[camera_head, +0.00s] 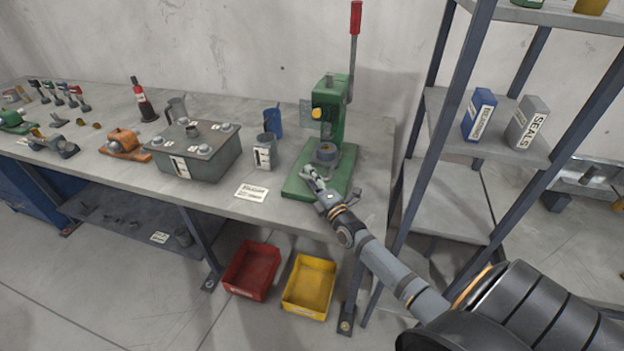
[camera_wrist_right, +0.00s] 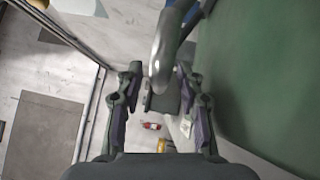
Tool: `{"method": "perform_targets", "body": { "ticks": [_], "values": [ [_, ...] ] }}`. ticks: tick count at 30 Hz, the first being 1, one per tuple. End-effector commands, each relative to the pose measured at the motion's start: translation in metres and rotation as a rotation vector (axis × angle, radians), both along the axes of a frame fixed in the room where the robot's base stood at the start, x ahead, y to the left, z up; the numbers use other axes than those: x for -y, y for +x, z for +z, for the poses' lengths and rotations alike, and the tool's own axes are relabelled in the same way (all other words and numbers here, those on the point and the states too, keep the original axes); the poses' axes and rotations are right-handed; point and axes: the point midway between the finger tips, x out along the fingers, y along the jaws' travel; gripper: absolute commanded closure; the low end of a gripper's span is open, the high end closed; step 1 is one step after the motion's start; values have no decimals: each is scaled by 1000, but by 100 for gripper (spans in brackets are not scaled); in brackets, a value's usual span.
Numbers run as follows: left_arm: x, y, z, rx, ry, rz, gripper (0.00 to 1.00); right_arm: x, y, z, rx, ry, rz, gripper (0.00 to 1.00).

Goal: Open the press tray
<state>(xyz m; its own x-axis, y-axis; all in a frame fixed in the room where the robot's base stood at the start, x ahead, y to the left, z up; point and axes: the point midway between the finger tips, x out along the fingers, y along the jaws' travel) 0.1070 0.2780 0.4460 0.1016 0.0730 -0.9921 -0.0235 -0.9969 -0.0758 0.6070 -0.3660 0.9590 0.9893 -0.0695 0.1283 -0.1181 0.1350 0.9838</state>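The green press (camera_head: 338,110) stands near the right end of the bench, with its red-tipped lever (camera_head: 355,20) raised. A round grey part (camera_head: 327,152) sits over its green base (camera_head: 345,172). I cannot make out the tray separately from this base. My right gripper (camera_head: 309,174) is low at the front left of the press. In the right wrist view, its two fingers (camera_wrist_right: 158,92) stand apart on either side of a curved grey handle-like piece (camera_wrist_right: 172,55); I see a gap at the left finger. A large green surface (camera_wrist_right: 265,75) fills that view's right side. My left gripper is out of view.
A grey lidded box (camera_head: 200,150), a labelled grey cup (camera_head: 264,152) and a blue cup (camera_head: 273,122) stand left of the press. A white label card (camera_head: 251,193) lies near the edge. A shelf rack (camera_head: 470,140) stands right. Red (camera_head: 252,270) and yellow (camera_head: 309,287) bins sit below.

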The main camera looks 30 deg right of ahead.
Motion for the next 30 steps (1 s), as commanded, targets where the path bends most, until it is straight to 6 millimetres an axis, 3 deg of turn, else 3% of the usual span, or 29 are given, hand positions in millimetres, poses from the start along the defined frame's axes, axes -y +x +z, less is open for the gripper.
{"method": "perform_targets", "body": {
  "ticks": [1, 9, 21, 25, 30],
  "values": [
    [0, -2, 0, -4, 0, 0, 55, 0, 0, 0, 0, 0, 0, 64],
    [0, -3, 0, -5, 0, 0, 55, 0, 0, 0, 0, 0, 0, 100],
    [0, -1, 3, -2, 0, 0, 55, -1, -2, 1, 0, 1, 0, 100],
    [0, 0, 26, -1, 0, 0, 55, -16, -14, 6, -5, 5, -1, 100],
    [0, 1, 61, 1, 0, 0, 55, -53, -46, 7, -8, 8, -1, 100]
  ]
}}
